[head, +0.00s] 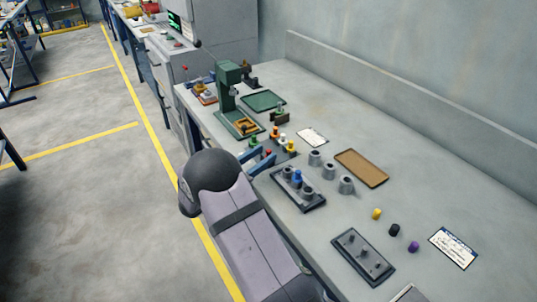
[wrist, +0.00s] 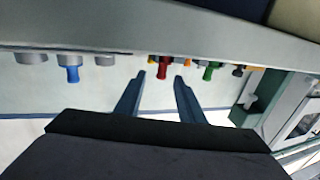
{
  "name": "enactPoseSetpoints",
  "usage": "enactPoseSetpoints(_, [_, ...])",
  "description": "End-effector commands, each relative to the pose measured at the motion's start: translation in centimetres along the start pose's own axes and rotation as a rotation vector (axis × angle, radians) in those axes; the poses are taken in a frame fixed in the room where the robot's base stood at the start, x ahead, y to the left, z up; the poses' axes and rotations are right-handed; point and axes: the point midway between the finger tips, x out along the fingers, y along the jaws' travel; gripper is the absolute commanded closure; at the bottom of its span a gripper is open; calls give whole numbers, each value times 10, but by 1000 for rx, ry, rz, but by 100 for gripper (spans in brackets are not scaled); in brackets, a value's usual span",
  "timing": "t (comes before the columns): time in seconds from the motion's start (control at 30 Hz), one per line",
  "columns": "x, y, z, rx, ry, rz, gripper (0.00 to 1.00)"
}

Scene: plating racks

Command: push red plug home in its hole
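The red plug (head: 268,153) is a small spot of red by my fingers in the head view, partly hidden. In the wrist view, which looks upside down, the red plug (wrist: 163,69) shows between and just beyond my fingertips. My gripper (wrist: 160,77) is open, with a finger on either side of the plug and a gap to each. In the head view my gripper (head: 262,162) is low at the table's near edge, beside a group of coloured plugs. The hole under the red plug is hidden, so I cannot tell how deep it sits.
Green (wrist: 208,72), orange and white plugs stand close around the red one. A blue plug (head: 297,177) stands in a dark rack (head: 313,204) with grey collars. A green press (head: 228,88) stands behind. Loose yellow (head: 377,214), black and purple plugs lie to the right.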

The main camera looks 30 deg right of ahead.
Motion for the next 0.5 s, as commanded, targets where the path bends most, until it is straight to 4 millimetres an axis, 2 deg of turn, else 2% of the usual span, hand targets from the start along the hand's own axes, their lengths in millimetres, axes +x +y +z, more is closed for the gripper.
enactPoseSetpoints(0.5, [22,-1,0,-2,0,-1,65])
